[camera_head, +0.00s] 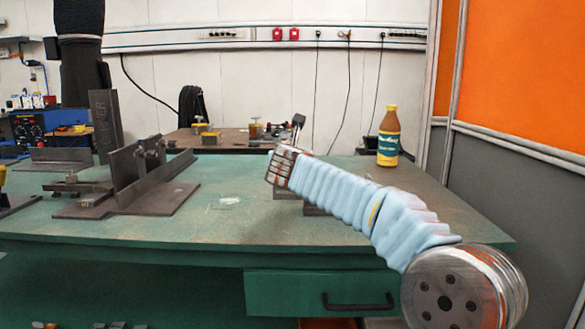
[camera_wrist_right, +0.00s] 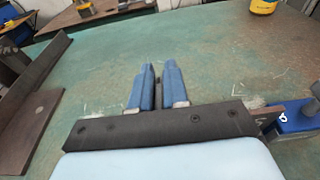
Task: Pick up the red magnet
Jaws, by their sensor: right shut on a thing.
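I cannot make out a red magnet in either view. My right gripper (camera_wrist_right: 158,70) shows two blue fingers close together over the green table, shut on a narrow dark thing (camera_wrist_right: 159,92) between them. Most of that thing is hidden by the fingers, so its colour and shape are unclear. In the head view the right arm, in a pale blue sleeve, reaches in from the lower right and hides what lies beneath its end. Grey metal (camera_head: 284,193) shows just under it. My left gripper is not in view.
A dark steel angle fixture (camera_head: 150,180) stands on the green table (camera_head: 235,228) at left. A yellow-capped bottle (camera_head: 388,140) stands at the back right. A blue part (camera_wrist_right: 296,117) sits at the right of the wrist view. The table's middle is mostly clear.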

